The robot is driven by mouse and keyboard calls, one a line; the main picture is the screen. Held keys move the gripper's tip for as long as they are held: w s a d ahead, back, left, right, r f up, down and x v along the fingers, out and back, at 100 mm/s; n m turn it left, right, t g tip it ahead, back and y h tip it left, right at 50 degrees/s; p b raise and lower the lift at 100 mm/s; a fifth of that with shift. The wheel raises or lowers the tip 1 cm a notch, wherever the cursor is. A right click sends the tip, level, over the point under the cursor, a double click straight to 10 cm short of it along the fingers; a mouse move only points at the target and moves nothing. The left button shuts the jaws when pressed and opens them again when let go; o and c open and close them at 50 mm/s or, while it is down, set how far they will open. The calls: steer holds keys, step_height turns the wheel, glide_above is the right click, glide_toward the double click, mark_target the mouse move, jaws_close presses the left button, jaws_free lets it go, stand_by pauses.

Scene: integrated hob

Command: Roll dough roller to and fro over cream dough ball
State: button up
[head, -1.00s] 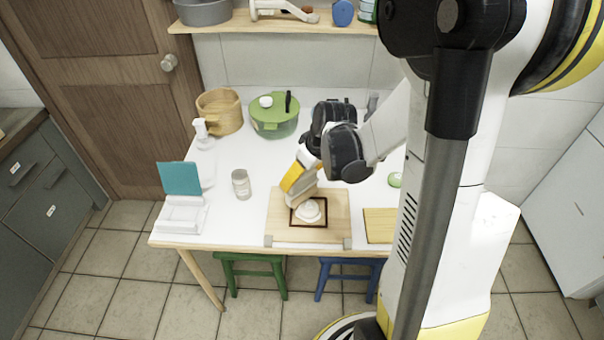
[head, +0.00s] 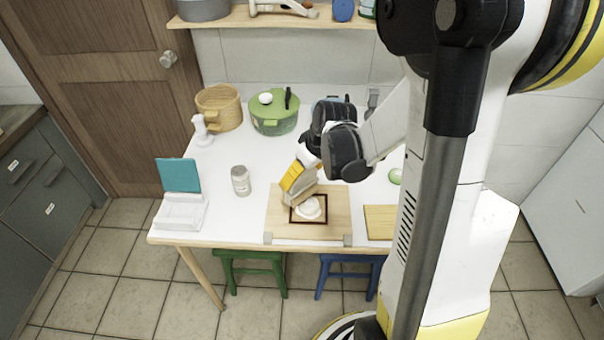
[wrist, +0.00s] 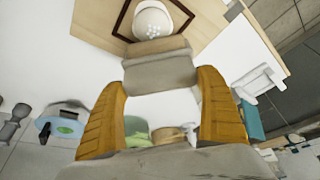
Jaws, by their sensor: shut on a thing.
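The dough ball (head: 308,208) is a pale, rounded lump inside a dark square outline on a wooden board (head: 338,222). It also shows at the top of the wrist view (wrist: 151,24), with small pale dots on its near side. My gripper (head: 298,188) is over the board, at the dough's far left side. In the wrist view its two yellow fingers (wrist: 162,80) are shut on the dough roller (wrist: 160,70), a beige-grey block-like piece right beside the dough. The roller partly overlaps the dough's edge in view. I cannot tell whether they touch.
A jar (head: 241,181) and a white stand with a teal panel (head: 179,175) are left of the board. A green pot (head: 274,115) and a wooden basket (head: 220,107) stand behind. A smaller board (head: 380,222) lies to the right. The white table between jar and pot is clear.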

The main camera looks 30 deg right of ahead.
mark_target(306, 187)
steer(key=shift+f+b, duration=0.35)
stand_by(0.6)
steer(key=shift+s, duration=0.1)
steer(key=shift+s+d+r, duration=0.1)
steer(key=shift+s+d, duration=0.05)
steer(key=shift+s, duration=0.6)
steer(key=shift+s+d, duration=0.15)
steer(key=shift+s, duration=0.55)
steer(key=shift+w, duration=0.1)
steer(key=shift+w+a, duration=0.15)
steer(key=shift+w, duration=0.6)
steer(key=shift+w+a, duration=0.15)
steer(key=shift+w, duration=0.55)
steer(key=shift+s+d, duration=0.15)
steer(key=shift+s, duration=0.65)
steer(key=shift+s+d, duration=0.15)
steer(key=shift+s, duration=0.65)
steer(key=shift+w, duration=0.15)
